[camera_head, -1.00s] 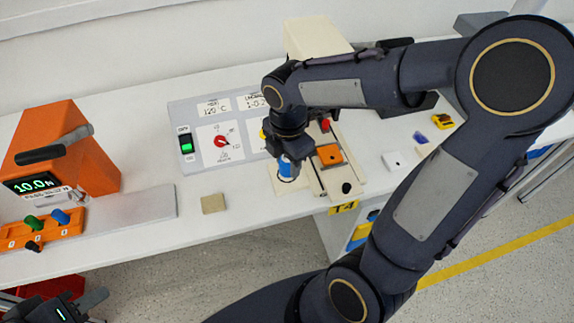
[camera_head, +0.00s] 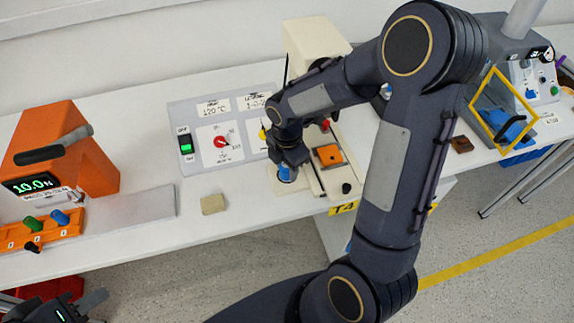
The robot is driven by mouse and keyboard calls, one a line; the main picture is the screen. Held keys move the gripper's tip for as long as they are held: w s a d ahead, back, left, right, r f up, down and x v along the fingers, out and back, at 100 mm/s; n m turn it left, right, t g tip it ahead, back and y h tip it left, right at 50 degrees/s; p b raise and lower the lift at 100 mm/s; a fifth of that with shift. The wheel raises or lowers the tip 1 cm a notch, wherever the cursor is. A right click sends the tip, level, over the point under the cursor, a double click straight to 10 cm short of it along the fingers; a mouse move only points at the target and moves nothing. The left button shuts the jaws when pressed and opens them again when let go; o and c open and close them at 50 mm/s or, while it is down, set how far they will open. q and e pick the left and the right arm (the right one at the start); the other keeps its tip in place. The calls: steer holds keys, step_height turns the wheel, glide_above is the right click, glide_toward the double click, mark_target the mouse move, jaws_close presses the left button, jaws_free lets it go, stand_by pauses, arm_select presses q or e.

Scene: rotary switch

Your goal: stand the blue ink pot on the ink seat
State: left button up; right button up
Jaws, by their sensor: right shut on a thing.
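The blue ink pot (camera_head: 287,174) is at the front left of the cream machine, over its pale base plate (camera_head: 283,188). My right gripper (camera_head: 288,164) points down and is shut on the pot, covering its upper part. The pot looks upright and very low over the plate. I cannot tell whether it touches the plate. The ink seat's outline is hidden under the pot and gripper. My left gripper (camera_head: 88,303) is at the bottom left corner, partly cut off, away from the pot; its jaw opening is unclear.
The cream machine (camera_head: 315,45) stands behind, with an orange block (camera_head: 328,155) on its slide right of the pot. A grey switch panel (camera_head: 215,120) stands left. A tan block (camera_head: 213,203) lies near the front edge. An orange device (camera_head: 62,150) is far left.

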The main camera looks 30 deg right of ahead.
steer(key=shift+f, duration=0.2)
steer(key=o, duration=1)
steer(key=shift+r, duration=0.15)
step_height(320, 180, up, 12)
steer(key=s+a+r+m+t+y, duration=0.1)
steer(key=s+a+m+t+y, duration=0.1)
steer(key=s+m, duration=0.6)
steer(key=s+a+r+m+t+y, duration=0.1)
steer(key=s+a+r+m+t, duration=0.1)
steer(key=s+m, duration=0.7)
steer(key=shift+r+m+t+y+p, duration=0.25)
steer(key=shift+m+t+y+p, duration=0.4)
steer(key=shift+m, duration=1.65)
steer(key=shift+h, duration=0.25)
